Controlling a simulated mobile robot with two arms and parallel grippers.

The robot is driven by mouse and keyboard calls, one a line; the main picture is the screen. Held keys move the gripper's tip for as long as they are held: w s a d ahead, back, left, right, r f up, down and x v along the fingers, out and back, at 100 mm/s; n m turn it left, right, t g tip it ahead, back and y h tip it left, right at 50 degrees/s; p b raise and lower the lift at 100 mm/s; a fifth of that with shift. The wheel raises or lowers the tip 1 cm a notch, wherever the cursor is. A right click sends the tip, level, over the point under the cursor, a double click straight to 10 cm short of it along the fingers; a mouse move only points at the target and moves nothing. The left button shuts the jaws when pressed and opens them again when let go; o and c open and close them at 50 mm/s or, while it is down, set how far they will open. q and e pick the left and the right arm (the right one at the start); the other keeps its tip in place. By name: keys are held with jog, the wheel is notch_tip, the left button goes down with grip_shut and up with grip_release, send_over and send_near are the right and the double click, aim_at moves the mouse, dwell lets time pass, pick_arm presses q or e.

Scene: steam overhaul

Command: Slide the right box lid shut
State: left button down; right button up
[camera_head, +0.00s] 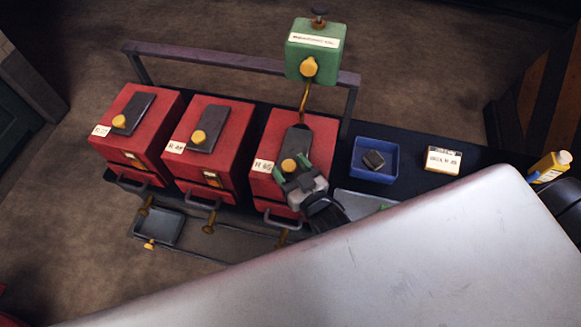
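The right box (263,138) is red, with a white label on its front left. Its dark lid (297,138) lies on top and carries a yellow knob (289,165) near the front. My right gripper (292,171) is at the front of this lid, with its green fingertips on either side of the knob. I cannot tell whether they press on it. The gripper hides the box's front right part. My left gripper is not in view.
Two similar red boxes (160,105) (231,135) stand to the left. A green canister (314,52) stands behind the right box; a thin yellowish spout runs down from it toward the box top. A blue tray (375,146) holding a dark block sits to the right.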

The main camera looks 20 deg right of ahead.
jog(key=s+d+b, duration=0.2)
jog(key=s, duration=0.8)
jog(key=shift+s, duration=0.3)
jog(key=shift+o, duration=0.2)
